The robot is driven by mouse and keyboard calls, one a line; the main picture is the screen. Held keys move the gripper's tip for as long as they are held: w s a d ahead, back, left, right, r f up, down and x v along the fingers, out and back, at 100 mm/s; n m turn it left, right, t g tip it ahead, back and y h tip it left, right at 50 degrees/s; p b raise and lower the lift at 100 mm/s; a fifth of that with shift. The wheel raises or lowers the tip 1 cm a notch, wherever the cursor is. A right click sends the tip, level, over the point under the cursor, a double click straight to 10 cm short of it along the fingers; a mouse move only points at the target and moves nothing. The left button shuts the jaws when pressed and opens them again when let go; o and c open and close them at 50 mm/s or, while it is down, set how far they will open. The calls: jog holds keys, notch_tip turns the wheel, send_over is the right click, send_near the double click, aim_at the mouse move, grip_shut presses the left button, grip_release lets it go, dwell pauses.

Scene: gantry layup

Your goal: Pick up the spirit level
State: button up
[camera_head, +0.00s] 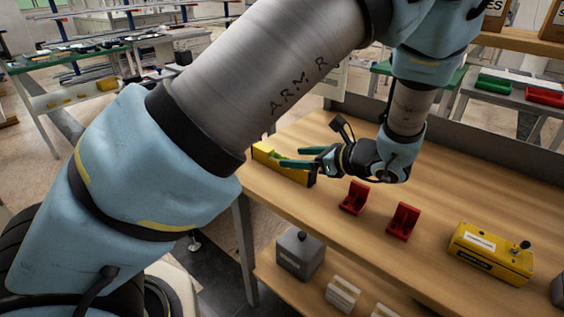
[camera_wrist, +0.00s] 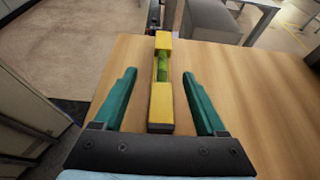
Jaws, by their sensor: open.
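In the head view the spirit level (camera_head: 296,173) lies at the left end of the wooden table, partly hidden by my gripper's fingers. In the wrist view the spirit level (camera_wrist: 161,105) runs lengthwise between the two green fingers, with a gap on each side. My gripper (camera_head: 300,158) is open and holds nothing. In the wrist view my gripper (camera_wrist: 160,78) has its fingertips on either side of the level, apart from it. The exact height above it is unclear.
Two red blocks (camera_head: 353,197) (camera_head: 403,220) stand on the wooden table (camera_head: 450,190) right of my gripper. A yellow box (camera_head: 491,252) with a black knob sits farther right. A grey container (camera_head: 299,254) is on the lower shelf. The tabletop beside the level is clear.

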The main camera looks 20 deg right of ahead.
aim_at(282, 155)
jog(key=p+x, duration=0.1)
jog(key=x, duration=0.3)
jog(key=shift+w, duration=0.4)
jog(key=shift+f, duration=0.1)
grip_shut()
